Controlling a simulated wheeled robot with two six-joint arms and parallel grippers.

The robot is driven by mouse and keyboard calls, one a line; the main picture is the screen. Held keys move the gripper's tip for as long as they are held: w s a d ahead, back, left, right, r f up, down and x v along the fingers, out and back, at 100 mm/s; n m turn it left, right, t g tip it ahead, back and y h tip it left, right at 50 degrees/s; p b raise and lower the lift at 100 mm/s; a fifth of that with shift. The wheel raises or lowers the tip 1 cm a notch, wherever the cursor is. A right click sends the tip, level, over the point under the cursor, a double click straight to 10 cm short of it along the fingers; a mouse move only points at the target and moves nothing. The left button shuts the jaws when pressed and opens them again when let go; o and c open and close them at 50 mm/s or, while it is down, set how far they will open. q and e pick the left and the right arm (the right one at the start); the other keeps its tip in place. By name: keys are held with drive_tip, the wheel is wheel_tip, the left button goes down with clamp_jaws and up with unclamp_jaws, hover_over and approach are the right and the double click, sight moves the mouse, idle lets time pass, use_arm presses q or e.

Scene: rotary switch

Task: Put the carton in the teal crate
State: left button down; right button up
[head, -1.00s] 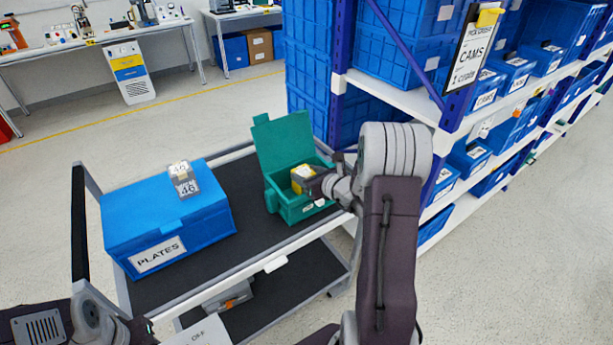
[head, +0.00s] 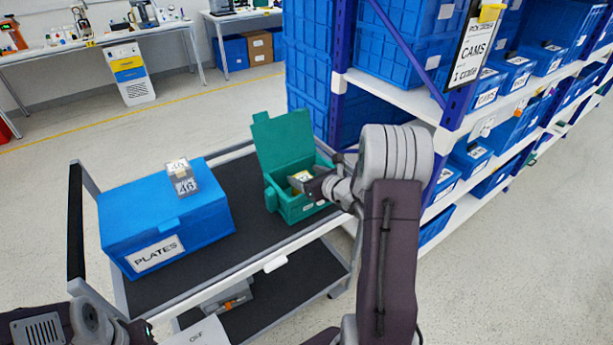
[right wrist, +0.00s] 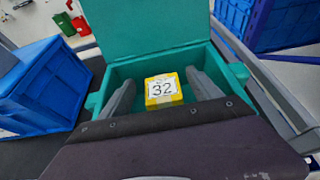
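The yellow carton (right wrist: 163,90) with a white label reading 32 is inside the open teal crate (right wrist: 115,75), in the right wrist view. In the head view a small part of the carton (head: 302,177) shows inside the teal crate (head: 297,209), whose lid stands up at the back. My right gripper (right wrist: 163,82) is open, with a finger on each side of the carton and a gap to each. In the head view my right gripper (head: 308,184) reaches into the crate from the right and hides part of the carton. My left gripper is not clearly visible; only its arm shows at lower left.
A blue crate (head: 170,240) labelled PLATES stands on the dark cart top (head: 245,190) left of the teal crate. A grey box (head: 185,187) marked 46 lies on its lid. A shelf rack with blue bins (head: 485,90) stands close at the right.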

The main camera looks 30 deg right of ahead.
drive_tip(key=shift+r+p, duration=0.6)
drive_tip(key=shift+p, duration=0.1)
drive_tip(key=shift+s+r+p, duration=0.25)
drive_tip(key=shift+r+p, duration=0.1)
drive_tip(key=a+v, duration=0.1)
drive_tip(key=v, duration=1)
drive_tip(key=s+a+f+n+g+y, duration=0.3)
drive_tip(key=a+n, duration=0.2)
drive_tip(key=a, duration=0.2)
drive_tip(key=s+a+f+n+g+y, duration=0.2)
drive_tip(key=a+n+g, duration=0.1)
drive_tip(key=a+n, duration=0.35)
drive_tip(key=s+a+f+n+g+h, duration=0.1)
drive_tip(key=s+f+n+g+h, duration=0.1)
drive_tip(key=n, duration=0.9)
drive_tip(key=s+a+f+n+g+h, duration=0.1)
drive_tip(key=s+f+n+g+h, duration=0.2)
drive_tip(key=s+n, duration=0.4)
drive_tip(key=n+g, duration=0.1)
drive_tip(key=n, duration=0.4)
drive_tip(key=shift+f+h, duration=0.35)
drive_tip(key=shift+h, duration=0.05)
